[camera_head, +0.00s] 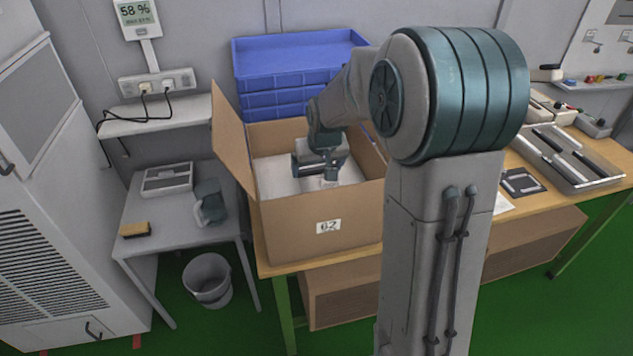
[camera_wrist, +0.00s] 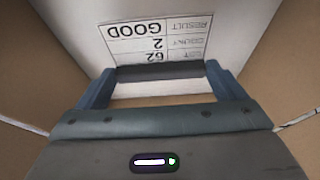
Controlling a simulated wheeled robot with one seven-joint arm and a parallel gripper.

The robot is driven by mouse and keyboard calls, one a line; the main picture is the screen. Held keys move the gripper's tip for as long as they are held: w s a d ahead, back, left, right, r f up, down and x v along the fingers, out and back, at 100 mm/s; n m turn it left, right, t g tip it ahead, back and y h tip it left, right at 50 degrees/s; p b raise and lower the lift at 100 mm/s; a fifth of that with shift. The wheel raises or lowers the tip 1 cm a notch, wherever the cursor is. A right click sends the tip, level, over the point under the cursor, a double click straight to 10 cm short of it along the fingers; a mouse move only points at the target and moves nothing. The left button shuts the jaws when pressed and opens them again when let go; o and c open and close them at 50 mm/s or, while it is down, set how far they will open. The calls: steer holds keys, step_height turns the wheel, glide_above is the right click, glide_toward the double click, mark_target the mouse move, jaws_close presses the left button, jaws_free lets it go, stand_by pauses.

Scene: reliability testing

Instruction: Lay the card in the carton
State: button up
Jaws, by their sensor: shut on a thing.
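The carton (camera_head: 290,228) is an open brown cardboard box marked 62, standing on the workbench with its flap raised at the left. My gripper (camera_head: 330,176) is inside the carton's opening, pointing down. In the wrist view my gripper (camera_wrist: 160,73) is shut on the white card (camera_wrist: 150,42), which bears upside-down print including GOOD and 62. A white surface (camera_head: 277,178) lies inside the carton below. I cannot tell whether the card touches it.
Blue stacked crates (camera_head: 300,65) stand behind the carton. A grey side table (camera_head: 150,220) at the left holds a grey device, a jug-like item and a brush. A metal tray (camera_head: 575,165) with tools lies on the bench at the right.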

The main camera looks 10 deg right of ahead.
mark_target(317, 180)
steer(key=shift+s+a+f, duration=0.25)
steer(key=shift+s+f, duration=0.15)
steer(key=shift+s, duration=0.1)
steer(key=shift+f, duration=1.9)
steer(key=shift+f, duration=0.2)
steer(key=o, duration=0.7)
steer(key=shift+r, duration=0.1)
